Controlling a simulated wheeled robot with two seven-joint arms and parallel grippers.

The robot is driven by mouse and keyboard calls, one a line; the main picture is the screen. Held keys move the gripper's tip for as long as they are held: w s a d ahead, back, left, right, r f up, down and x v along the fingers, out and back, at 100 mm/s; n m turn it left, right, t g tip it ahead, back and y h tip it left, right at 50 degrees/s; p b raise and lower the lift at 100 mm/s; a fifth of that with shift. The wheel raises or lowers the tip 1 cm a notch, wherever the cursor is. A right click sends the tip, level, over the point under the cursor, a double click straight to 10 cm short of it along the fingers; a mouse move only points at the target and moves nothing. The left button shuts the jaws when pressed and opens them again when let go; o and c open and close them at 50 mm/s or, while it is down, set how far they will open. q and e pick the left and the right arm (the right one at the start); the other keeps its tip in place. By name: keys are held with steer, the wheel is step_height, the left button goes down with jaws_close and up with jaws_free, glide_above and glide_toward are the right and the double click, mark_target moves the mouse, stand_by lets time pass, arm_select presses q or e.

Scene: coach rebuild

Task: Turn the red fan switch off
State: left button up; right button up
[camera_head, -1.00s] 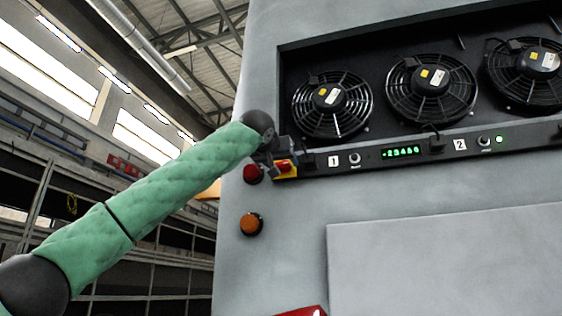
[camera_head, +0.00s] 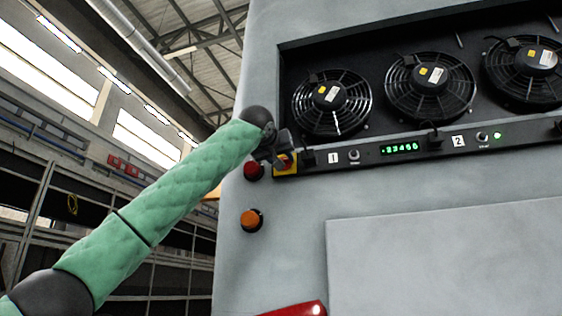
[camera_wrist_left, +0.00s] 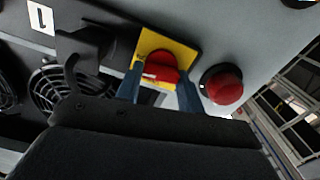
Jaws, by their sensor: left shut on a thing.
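The red fan switch is a red rotary knob on a square yellow plate, on the left end of the fan panel. In the left wrist view the red knob (camera_wrist_left: 160,66) sits between the two bluish fingers of my left gripper (camera_wrist_left: 160,88), which is shut on it. The yellow plate (camera_wrist_left: 181,51) shows around the knob. In the head view my left gripper (camera_head: 284,157) reaches the switch from the left and hides most of the knob; the yellow plate's lower edge (camera_head: 287,172) shows. My right gripper is in neither view.
A round red button (camera_head: 253,170) and an orange button (camera_head: 251,220) are beside and below the switch. Three black fans, the middle one (camera_head: 430,86) among them, sit in the recess above. A green lit display (camera_head: 401,148) is to the right. A red object (camera_head: 296,309) shows below.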

arm_select(q)
steer(key=shift+w+a+f+n+b, duration=0.1)
steer(key=shift+n+b, duration=0.8)
steer(key=shift+n, duration=1.75)
steer(key=shift+d+f+n+b, duration=0.1)
steer(key=shift+n+b, duration=0.75)
steer(key=shift+n, duration=1.75)
steer(key=shift+w+a+f+n+b, duration=0.1)
steer(key=shift+n+b, duration=0.8)
steer(key=shift+n, duration=1.75)
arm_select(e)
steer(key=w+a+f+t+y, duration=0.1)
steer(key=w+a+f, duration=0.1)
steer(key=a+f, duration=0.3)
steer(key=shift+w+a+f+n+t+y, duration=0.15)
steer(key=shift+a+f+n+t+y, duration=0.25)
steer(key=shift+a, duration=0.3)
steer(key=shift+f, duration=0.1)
arm_select(q)
steer(key=o, duration=1)
steer(key=shift+a, duration=0.1)
